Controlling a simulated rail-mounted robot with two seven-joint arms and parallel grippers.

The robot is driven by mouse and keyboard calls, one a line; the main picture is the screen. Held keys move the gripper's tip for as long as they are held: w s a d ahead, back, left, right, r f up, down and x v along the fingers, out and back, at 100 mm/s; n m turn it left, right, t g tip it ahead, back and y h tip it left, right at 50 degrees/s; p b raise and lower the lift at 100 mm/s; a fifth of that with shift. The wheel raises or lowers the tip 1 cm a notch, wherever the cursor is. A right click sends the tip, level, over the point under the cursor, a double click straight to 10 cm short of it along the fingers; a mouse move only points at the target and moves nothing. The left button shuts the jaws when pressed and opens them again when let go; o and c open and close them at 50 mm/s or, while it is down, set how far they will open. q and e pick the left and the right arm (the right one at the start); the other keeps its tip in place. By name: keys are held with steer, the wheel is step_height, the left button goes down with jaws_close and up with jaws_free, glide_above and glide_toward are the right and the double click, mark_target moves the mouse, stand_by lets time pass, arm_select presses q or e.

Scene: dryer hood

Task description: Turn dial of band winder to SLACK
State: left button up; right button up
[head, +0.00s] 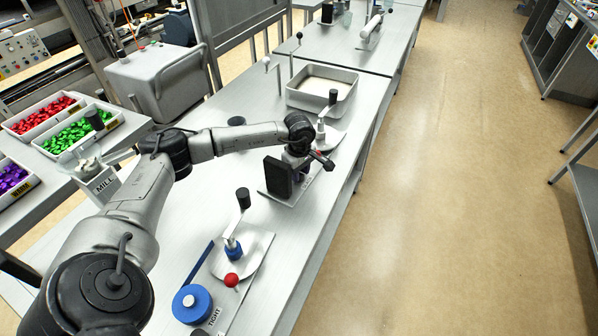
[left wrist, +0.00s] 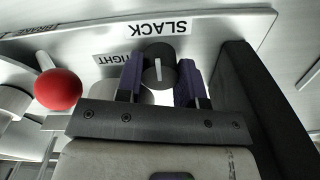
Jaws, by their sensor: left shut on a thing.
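The band winder plate (left wrist: 230,25) carries a SLACK label (left wrist: 159,28) and a partly hidden TIGHT label (left wrist: 112,58), both upside down in the left wrist view. The black dial (left wrist: 158,65) has a white line running up and down in that view. The SLACK label is just above it and TIGHT to its left. My left gripper (left wrist: 160,82) is shut on the dial, one purple finger on each side. In the head view my left gripper (head: 298,164) is at the middle device on the bench; the dial is hidden there. My right gripper does not show.
A red ball (left wrist: 58,88) is left of the dial; a black block (left wrist: 258,100) is close on the right. In the head view, another winder with a blue spool (head: 191,303) and red ball (head: 232,280) stands nearer. A tray (head: 322,88) is beyond the arm.

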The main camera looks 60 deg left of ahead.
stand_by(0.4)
arm_select(q)
steer(key=o, duration=0.9)
step_height(320, 180, up, 14)
steer(key=shift+f+p, duration=0.1)
steer(key=shift+p, duration=0.65)
